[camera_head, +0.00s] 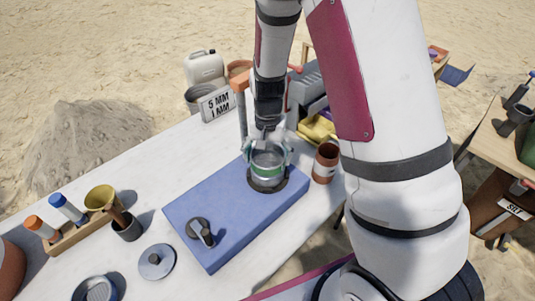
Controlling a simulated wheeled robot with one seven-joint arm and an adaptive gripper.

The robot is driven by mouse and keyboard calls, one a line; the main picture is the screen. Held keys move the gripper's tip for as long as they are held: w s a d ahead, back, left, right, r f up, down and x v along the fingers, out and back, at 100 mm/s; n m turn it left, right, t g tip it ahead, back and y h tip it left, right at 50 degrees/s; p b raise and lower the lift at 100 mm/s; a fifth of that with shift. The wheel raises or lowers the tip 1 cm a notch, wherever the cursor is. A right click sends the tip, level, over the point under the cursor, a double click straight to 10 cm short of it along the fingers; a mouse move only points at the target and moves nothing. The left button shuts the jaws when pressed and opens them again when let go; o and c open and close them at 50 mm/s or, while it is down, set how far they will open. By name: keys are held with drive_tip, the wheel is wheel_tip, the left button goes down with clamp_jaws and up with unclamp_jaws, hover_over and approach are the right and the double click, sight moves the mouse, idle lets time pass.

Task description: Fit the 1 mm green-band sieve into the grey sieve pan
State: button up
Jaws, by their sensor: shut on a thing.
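The green-band sieve (268,159) is a round metal ring with a green band, roughly level above the dark round seat on the blue box (215,210). My gripper (267,150) comes down from above and is shut on the sieve, with a finger at each side. A grey metal rim (266,179) shows just under the sieve, on the seat; it looks like the grey sieve pan. I cannot tell whether the sieve is seated in it or held slightly above it.
The blue box has a dark knob (201,232) at its front left. A brown jar (326,162) stands close right of the sieve. A grey lid (156,262) and a round metal dish (95,289) lie at the front left. A "5 MM 1 MM" sign (217,103) stands behind.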

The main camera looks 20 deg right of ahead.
sight(268, 163)
drive_tip(key=shift+f, duration=0.4)
drive_tip(key=o, duration=1.1)
drive_tip(key=shift+r, duration=0.1)
wheel_tip(268, 163, up, 12)
drive_tip(key=shift+f, duration=0.1)
